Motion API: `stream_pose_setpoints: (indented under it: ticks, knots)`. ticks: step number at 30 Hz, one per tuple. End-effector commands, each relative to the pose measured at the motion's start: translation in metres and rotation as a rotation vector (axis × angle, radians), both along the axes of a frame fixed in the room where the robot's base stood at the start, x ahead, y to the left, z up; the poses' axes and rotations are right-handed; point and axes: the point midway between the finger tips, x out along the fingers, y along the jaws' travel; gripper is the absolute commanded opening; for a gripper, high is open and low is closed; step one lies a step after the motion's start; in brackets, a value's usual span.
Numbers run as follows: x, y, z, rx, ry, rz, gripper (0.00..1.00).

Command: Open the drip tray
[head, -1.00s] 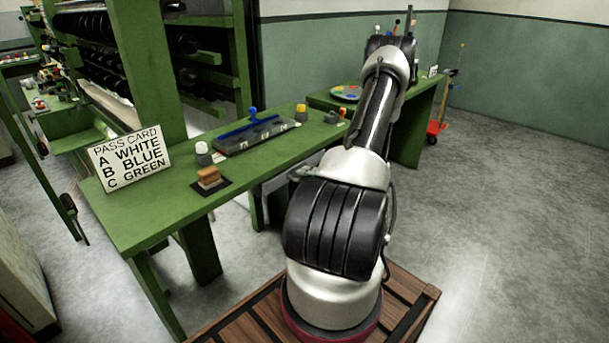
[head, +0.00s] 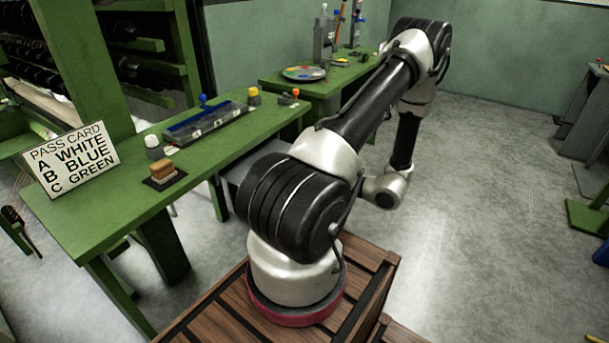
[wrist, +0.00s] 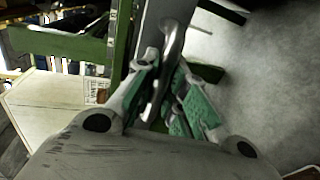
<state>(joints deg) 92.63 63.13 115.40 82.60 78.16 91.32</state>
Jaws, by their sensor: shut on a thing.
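The drip tray shows in the wrist view as a grey panel (wrist: 151,28) with a curved metal handle (wrist: 174,40). My gripper (wrist: 165,78) has its green-padded fingers around this handle and is shut on it. In the head view, a grey flat part that looks like the tray (head: 234,163) shows below the edge of the green bench. My arm's black shoulder covers the rest of it. My gripper is hidden behind my arm in the head view. How far the tray stands out cannot be told.
The green bench (head: 108,190) carries a pass card (head: 72,158), a stamp on a pad (head: 163,171), a dark long tray (head: 205,122) and small bottles. A second green table (head: 312,88) stands behind.

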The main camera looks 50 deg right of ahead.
Motion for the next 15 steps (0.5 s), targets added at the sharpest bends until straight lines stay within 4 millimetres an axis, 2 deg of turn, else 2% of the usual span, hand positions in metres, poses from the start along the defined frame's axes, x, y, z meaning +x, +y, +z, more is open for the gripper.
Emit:
stream_pose_setpoints:
  ticks: [13, 14, 15]
  knots:
    - [-0.0056, -0.0006, -0.0004, 0.000, 0.001, 0.000, 0.00]
    - [-0.0056, -0.0006, -0.0004, 0.000, 0.001, 0.000, 0.18]
    - [-0.0055, -0.0006, -0.0004, 0.000, 0.001, 0.000, 0.26]
